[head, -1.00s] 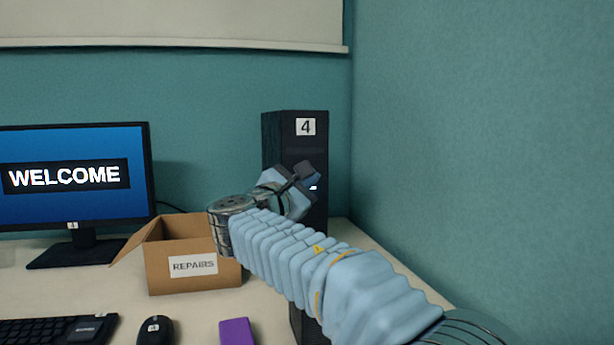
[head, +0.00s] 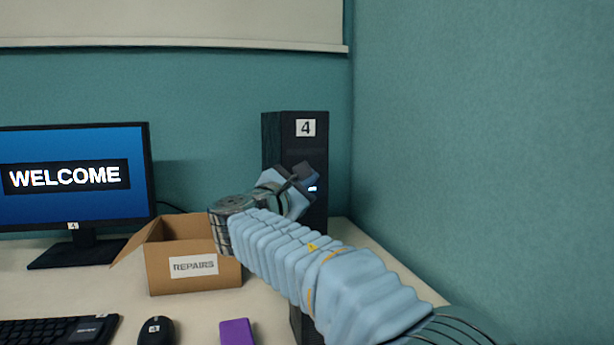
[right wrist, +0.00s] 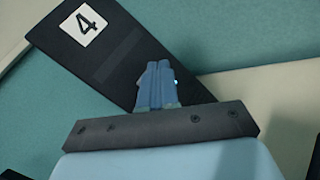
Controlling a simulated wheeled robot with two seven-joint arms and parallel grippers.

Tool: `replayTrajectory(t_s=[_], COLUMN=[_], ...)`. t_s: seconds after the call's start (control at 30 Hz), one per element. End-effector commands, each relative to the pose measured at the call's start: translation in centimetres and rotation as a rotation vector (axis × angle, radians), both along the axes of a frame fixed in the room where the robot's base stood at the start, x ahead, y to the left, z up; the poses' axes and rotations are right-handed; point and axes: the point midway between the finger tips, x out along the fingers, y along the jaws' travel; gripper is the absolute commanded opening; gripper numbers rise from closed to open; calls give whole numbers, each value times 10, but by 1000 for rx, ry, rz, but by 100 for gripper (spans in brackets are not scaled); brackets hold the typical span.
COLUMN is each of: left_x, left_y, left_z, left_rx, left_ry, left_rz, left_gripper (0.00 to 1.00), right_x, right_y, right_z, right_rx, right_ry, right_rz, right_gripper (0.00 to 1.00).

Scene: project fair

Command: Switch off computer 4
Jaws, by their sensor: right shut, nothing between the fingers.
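Computer 4 (head: 295,145) is a tall black tower standing upright on the desk, with a white "4" label near its top. A small light (head: 312,189) glows on its front. My right gripper (head: 306,172) is shut and empty in front of the tower, just left of and above the light. In the right wrist view the shut fingers (right wrist: 160,78) point at the front of the tower (right wrist: 115,60), and the light shows at their right edge. I cannot tell whether the fingertips touch the tower. The monitor (head: 75,178) labelled 4 shows "WELCOME". My left gripper is not in view.
An open cardboard box (head: 190,265) marked "REPAIRS" stands left of my right arm. A keyboard (head: 60,330), a mouse (head: 156,330) and a purple block (head: 237,332) lie at the front. A teal wall is close on the right.

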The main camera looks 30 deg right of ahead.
Motion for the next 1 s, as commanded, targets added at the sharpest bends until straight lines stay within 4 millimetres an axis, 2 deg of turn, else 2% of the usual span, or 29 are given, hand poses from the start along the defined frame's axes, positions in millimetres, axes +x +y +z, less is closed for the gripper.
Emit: replayTrajectory(t_s=[1.0], left_x=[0], left_y=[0], left_z=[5], left_rx=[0], left_ry=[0], left_rz=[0], left_gripper=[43], right_x=[8], right_y=[-1], right_z=[-1], right_rx=[0], right_ry=[0], right_rz=[0], right_gripper=[0])
